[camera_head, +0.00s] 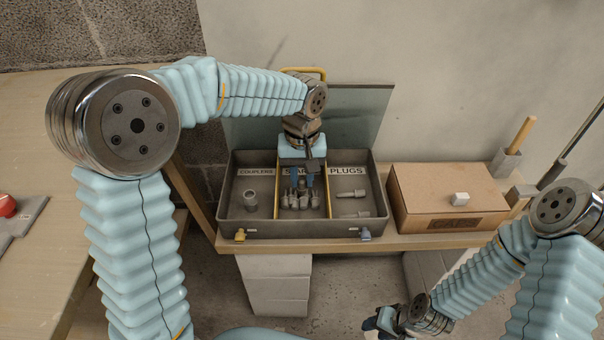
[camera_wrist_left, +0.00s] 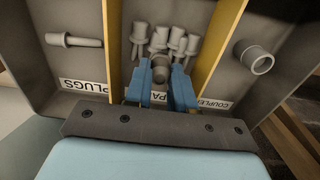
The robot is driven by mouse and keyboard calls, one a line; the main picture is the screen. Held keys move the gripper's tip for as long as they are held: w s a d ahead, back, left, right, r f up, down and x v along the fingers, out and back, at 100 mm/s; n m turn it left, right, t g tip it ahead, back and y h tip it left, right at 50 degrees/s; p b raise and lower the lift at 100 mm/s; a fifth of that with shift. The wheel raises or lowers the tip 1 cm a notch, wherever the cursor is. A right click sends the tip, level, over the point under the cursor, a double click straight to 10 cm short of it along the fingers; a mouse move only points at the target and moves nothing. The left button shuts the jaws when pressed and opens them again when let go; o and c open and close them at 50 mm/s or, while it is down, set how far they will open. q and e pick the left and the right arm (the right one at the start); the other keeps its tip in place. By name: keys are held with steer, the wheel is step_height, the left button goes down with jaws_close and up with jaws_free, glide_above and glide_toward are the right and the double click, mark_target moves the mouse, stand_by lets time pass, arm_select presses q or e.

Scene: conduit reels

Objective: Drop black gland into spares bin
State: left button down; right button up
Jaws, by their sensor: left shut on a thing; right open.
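A grey sorting box (camera_head: 290,228) stands open on the bench with three compartments lettered COUPLERS, SPARES and PLUGS. My right gripper (camera_head: 384,321) is open, low at the picture's bottom, away from the box.
The raised lid (camera_head: 358,112) stands behind the box. A cardboard box (camera_head: 440,205) with a white block (camera_head: 459,198) on top is to the right.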

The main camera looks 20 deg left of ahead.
mark_target(302, 178)
arm_select(q)
steer(key=shift+f, duration=0.2)
steer(key=c, duration=1)
jaws_free()
steer(key=shift+o, duration=0.2)
step_height(302, 178, up, 9)
steer(key=shift+f+p, duration=0.1)
steer(key=shift+p, duration=0.5)
